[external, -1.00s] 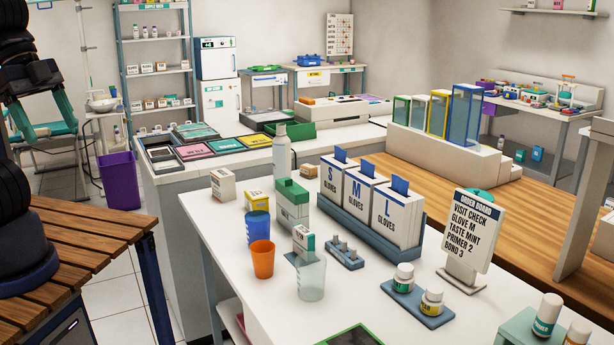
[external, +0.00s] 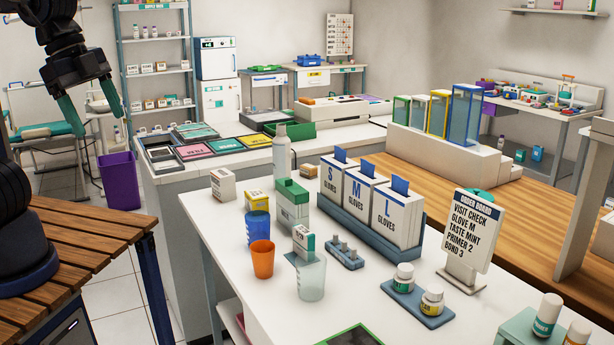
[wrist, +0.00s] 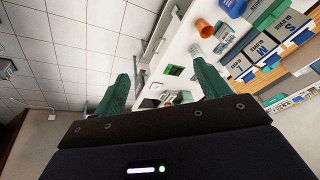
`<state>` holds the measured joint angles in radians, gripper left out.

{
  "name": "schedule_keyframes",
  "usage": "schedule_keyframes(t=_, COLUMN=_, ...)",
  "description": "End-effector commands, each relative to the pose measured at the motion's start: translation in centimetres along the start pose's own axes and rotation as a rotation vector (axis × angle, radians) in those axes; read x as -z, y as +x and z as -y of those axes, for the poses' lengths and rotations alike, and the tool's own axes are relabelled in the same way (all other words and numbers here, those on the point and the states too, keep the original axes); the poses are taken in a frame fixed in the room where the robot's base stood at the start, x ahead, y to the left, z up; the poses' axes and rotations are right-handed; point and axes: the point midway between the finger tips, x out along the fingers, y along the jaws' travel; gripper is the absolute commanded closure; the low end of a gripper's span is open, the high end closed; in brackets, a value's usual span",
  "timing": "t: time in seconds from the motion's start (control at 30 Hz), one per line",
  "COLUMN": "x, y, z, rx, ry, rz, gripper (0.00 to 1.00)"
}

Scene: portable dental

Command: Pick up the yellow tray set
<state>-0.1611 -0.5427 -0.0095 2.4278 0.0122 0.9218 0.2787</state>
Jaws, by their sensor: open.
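Two yellow items could match the task's name. A flat tray with a yellow label face (external: 255,142) lies on the far white counter, at the right end of a row of flat trays. A yellow-framed upright holder (external: 438,114) stands in the white rack between green and blue ones. My gripper (external: 97,122) is at the upper left of the external view, apart from both, with its green fingers pointing down. It is open and empty. In the wrist view, my gripper (wrist: 160,74) has a wide gap between its fingers; I cannot make out a yellow tray there.
Pink (external: 196,153) and teal (external: 228,145) trays lie beside the yellow one. A green open tray (external: 292,134) is to its right. The near counter holds glove boxes (external: 383,212), an orange cup (external: 262,260) and bottles. A purple bin (external: 118,178) stands on the floor.

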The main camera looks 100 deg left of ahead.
Motion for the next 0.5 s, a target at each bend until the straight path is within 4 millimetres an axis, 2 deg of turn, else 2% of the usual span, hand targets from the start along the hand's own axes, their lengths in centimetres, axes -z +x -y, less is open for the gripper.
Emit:
schedule_keyframes(t=0.2, x=3.4, y=2.5, z=5.1, rx=0.018, ry=0.089, rz=0.060, gripper=0.25)
schedule_keyframes(t=0.5, x=6.4, y=7.0, z=13.1, rx=0.014, ry=0.218, rz=0.135, gripper=0.25)
